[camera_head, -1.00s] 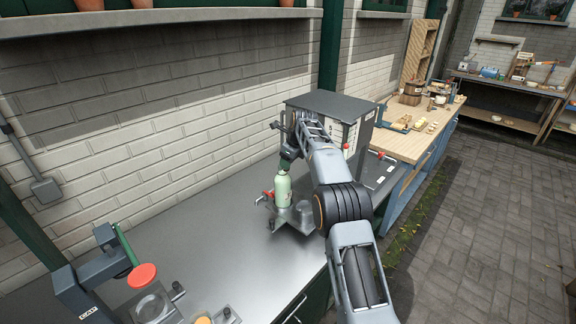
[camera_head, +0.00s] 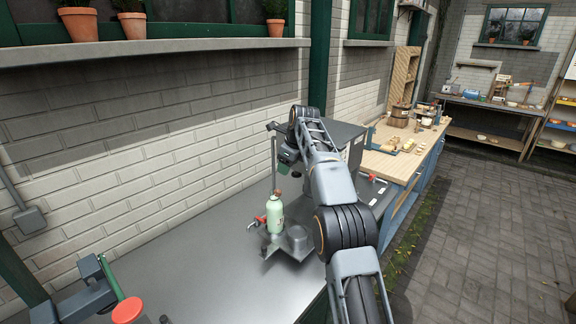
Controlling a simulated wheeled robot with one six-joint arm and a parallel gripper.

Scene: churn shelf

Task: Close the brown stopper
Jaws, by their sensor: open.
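A pale green bottle (camera_head: 275,216) stands upright on a small grey metal stand on the workbench. A small brown stopper (camera_head: 278,194) shows at the top of its neck; it is too small to tell how it sits there. My gripper (camera_head: 283,169) is above the bottle and slightly right of it, apart from the stopper. It is open and appears empty. Its fingers are small and dark in this view, partly hidden by my own wrist.
A red-handled clamp (camera_head: 258,220) is left of the bottle, and a grey cup-like holder (camera_head: 297,238) is to its right. A dark grey raised shelf (camera_head: 340,133) stands behind my arm.

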